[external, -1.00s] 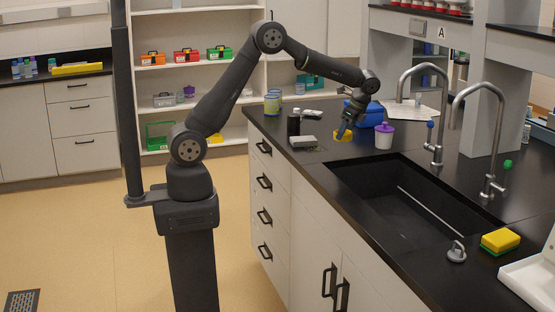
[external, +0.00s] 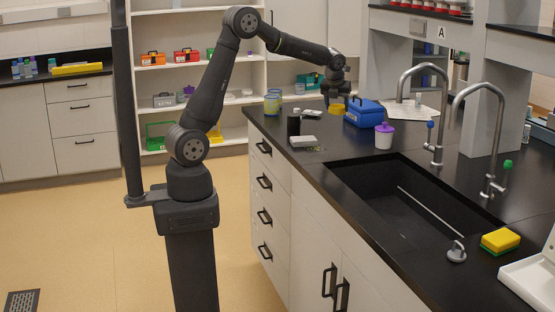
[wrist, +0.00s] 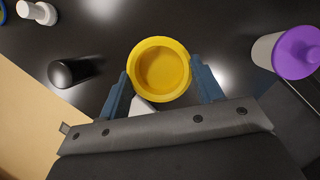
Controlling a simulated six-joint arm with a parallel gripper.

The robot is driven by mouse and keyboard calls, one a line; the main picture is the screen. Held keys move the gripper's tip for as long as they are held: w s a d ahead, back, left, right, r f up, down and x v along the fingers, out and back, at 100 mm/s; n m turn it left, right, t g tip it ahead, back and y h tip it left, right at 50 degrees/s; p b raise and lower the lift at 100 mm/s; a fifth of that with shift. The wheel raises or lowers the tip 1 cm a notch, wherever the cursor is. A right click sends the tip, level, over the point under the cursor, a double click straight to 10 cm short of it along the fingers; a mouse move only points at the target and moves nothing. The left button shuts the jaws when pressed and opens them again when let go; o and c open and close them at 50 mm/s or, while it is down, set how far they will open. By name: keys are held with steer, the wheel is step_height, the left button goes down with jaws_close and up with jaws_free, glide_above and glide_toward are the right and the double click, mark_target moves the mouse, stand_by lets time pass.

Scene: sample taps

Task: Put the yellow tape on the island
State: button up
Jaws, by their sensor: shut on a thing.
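The yellow tape (external: 336,108) is a round ring, held above the black counter with the sink (external: 310,160). My gripper (external: 340,103) is shut on it, with the arm raised over the far end of that counter. In the wrist view the yellow tape (wrist: 160,70) sits between the two blue fingers of my gripper (wrist: 160,82), which grip its sides. Its upper rim and hollow middle are visible. I cannot tell for sure which surface is the island.
A black bottle (external: 293,125), a grey-white block (external: 303,141) and jars (external: 272,103) stand left. The sink (external: 410,200) and two taps are nearer. The front-left counter strip is clear.

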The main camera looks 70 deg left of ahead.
steer(key=shift+a+r+m, duration=0.15)
steer(key=shift+a+m, duration=0.15)
steer(key=shift+a, duration=0.05)
glide_toward(327, 128)
steer(key=shift+w+a+f, duration=0.5)
steer(key=shift+a+f, duration=0.1)
steer(key=shift+a, duration=0.05)
steer(key=shift+a+f, duration=0.1)
steer(key=shift+f, duration=1.95)
steer(key=shift+f, duration=0.15)
steer(key=o, duration=1)
